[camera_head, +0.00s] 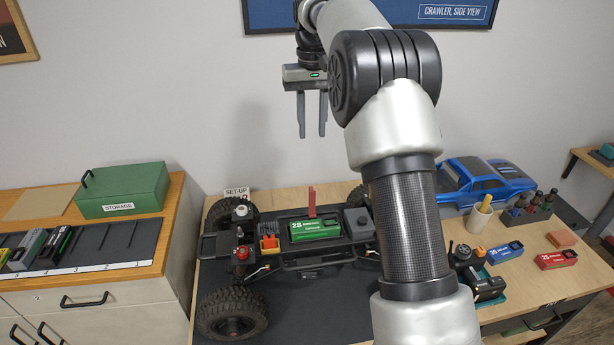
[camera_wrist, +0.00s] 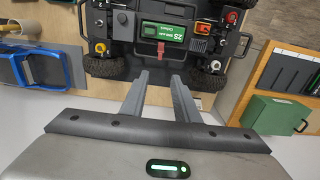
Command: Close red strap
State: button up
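The red strap (camera_head: 312,202) stands upright at the back edge of the green battery (camera_head: 315,230) on the crawler chassis (camera_head: 290,255). My gripper (camera_head: 312,134) is raised well above and behind the chassis, fingers pointing down, apart from the strap. In the wrist view, the two fingers of my gripper (camera_wrist: 160,74) are apart with nothing between them.
An orange connector (camera_head: 269,243) sits left of the battery. A blue car body (camera_head: 475,182), a pen cup (camera_head: 479,216), spare blue (camera_head: 505,252) and red (camera_head: 556,259) batteries lie to the right. A green storage box (camera_head: 124,190) stands on the left cabinet. The wall is close behind.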

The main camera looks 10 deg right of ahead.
aim_at(311, 188)
notch_tip(311, 188, down, 18)
jog(key=shift+w+r+b, duration=0.1)
jog(key=shift+w+b, duration=0.05)
jog(key=shift+b, duration=0.2)
grip_shut()
dwell(0.3)
